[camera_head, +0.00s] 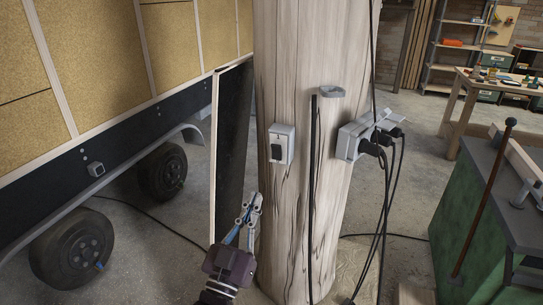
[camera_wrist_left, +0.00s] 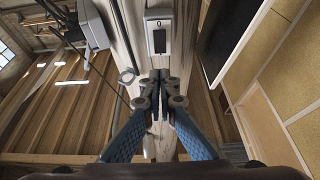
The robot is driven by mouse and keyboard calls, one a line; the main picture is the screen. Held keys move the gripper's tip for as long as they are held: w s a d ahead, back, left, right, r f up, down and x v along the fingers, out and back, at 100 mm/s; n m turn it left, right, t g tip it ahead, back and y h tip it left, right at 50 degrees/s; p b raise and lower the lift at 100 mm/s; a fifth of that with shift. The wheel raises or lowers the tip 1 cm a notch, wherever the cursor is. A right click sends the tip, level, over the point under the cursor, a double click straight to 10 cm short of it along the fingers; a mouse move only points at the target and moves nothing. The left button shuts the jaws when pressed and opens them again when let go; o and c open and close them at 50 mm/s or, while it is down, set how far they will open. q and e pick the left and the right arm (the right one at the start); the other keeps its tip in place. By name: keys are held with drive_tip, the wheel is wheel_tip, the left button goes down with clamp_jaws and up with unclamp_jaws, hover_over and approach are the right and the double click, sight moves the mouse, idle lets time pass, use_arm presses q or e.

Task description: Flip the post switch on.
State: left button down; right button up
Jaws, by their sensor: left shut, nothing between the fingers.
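The post switch (camera_head: 281,144) is a pale grey box with a black rocker, fixed to the front of a thick wooden post (camera_head: 300,215). It also shows in the left wrist view (camera_wrist_left: 160,38), near the top and just beyond my fingertips. My left gripper (camera_head: 253,202) is below and a little left of the switch, pointing up, apart from it. Its blue fingers are shut with nothing between them, and its fingertips (camera_wrist_left: 160,76) show close together in the wrist view. Whether the rocker is on or off I cannot tell. My right gripper is not in view.
A grey outlet box (camera_head: 352,138) with several black plugs and hanging cables is on the post's right side. A dark panel (camera_head: 232,145) stands left of the post, by the trailer (camera_head: 100,60). A green cabinet (camera_head: 470,205) stands at the right.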

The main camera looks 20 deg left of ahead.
use_arm(q)
drive_tip(key=p, duration=0.5)
approach(276, 147)
drive_tip(key=x, duration=0.7)
drive_tip(key=shift+w+r, duration=0.35)
drive_tip(key=shift+r, duration=0.15)
drive_tip(key=shift+f, duration=0.1)
